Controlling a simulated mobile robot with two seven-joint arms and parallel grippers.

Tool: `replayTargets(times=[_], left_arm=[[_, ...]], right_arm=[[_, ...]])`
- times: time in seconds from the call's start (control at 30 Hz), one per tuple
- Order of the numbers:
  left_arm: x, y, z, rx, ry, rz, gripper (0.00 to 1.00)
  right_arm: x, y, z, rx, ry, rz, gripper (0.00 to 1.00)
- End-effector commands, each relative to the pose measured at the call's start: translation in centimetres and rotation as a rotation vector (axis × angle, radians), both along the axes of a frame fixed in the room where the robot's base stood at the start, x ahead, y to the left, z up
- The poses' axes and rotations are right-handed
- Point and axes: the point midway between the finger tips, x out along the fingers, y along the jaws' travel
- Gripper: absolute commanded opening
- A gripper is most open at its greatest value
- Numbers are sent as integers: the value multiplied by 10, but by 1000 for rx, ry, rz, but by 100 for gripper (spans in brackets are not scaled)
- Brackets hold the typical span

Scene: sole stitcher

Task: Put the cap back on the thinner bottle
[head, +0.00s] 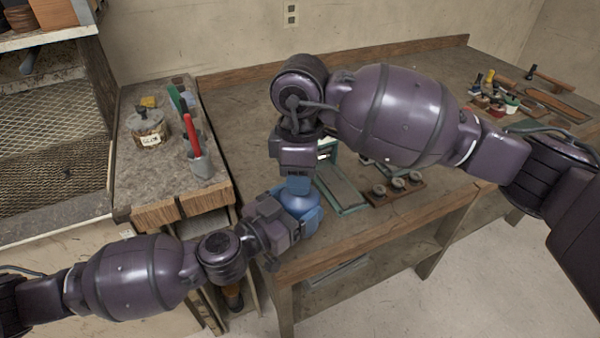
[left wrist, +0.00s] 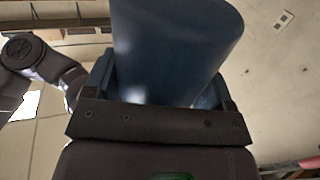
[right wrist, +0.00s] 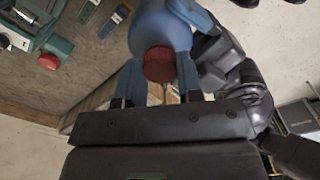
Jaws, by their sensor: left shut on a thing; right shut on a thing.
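A blue bottle (head: 305,210) is held over the front left edge of the bench, largely covered by my grippers in the head view. My left gripper (head: 284,218) is shut on the bottle's body (left wrist: 178,50), which fills the space between its fingers in the left wrist view. My right gripper (head: 298,184) points down from above the bottle. In the right wrist view a red cap (right wrist: 159,65) sits between its fingertips (right wrist: 160,80), in line with the blue bottle (right wrist: 160,30). I cannot tell whether the cap is seated on the neck.
The bench (head: 245,130) holds a green-edged tool (head: 342,188) and a wooden block with round parts (head: 398,188). Several hand tools (head: 500,95) lie at the far right. A side counter at left carries a labelled pot (head: 148,125) and a holder with a red-handled tool (head: 200,165).

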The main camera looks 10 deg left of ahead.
Motion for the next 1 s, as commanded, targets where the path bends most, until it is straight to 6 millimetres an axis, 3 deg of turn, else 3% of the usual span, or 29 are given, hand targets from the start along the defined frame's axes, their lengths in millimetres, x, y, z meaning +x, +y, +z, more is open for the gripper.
replayTargets(times=[0.07, 0.1, 0.23, 0.57, 0.8, 1.0], left_arm=[[0, 0, 0, 0, 0, -1, 11], [0, 0, 0, 0, 0, -1, 11], [0, 0, 0, 0, 0, -1, 11], [0, 0, 0, -1, -1, 0, 11], [0, 0, 1, -1, -1, 0, 11], [0, 0, 1, -1, -1, 0, 11]], right_arm=[[0, 0, 1, 2, -1, 1, 12], [0, 0, 1, 2, -1, 2, 40], [0, 0, 1, 1, -1, 2, 59], [0, 0, 5, 0, 0, 3, 59], [0, 1, 32, 2, 0, 4, 59], [0, 0, 45, 0, 0, 3, 59]])
